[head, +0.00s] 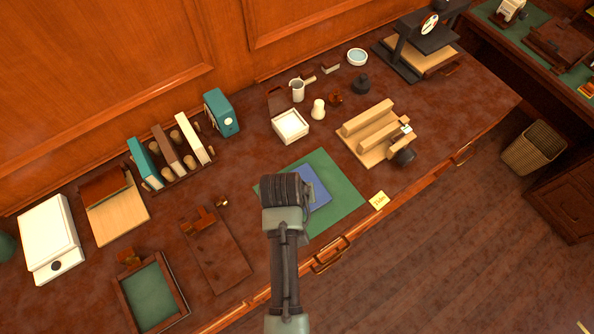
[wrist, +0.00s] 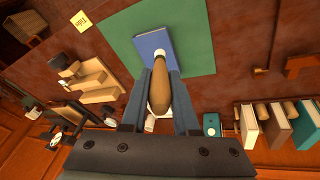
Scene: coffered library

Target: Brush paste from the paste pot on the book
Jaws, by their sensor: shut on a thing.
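My gripper (wrist: 160,84) is shut on a brush with a brown wooden handle (wrist: 160,98). The brush's pale tip (wrist: 160,54) shows over the near edge of a blue book (wrist: 153,40); I cannot tell whether it touches. The book lies on a green mat (wrist: 200,45). In the head view the book (head: 315,187) is partly covered by my gripper (head: 285,190), and the brush is hidden. A white mug (head: 297,91), a small white vessel (head: 318,110) and a pale blue-topped bowl (head: 357,57) stand farther back; I cannot tell which is the paste pot.
A white square tray (head: 290,126) stands behind the mat. A wooden press-like block (head: 375,135) is to the right, with a yellow note (head: 379,200) near the front edge. Upright books (head: 170,155) and a teal box (head: 221,113) are at the left. The mat's right part is clear.

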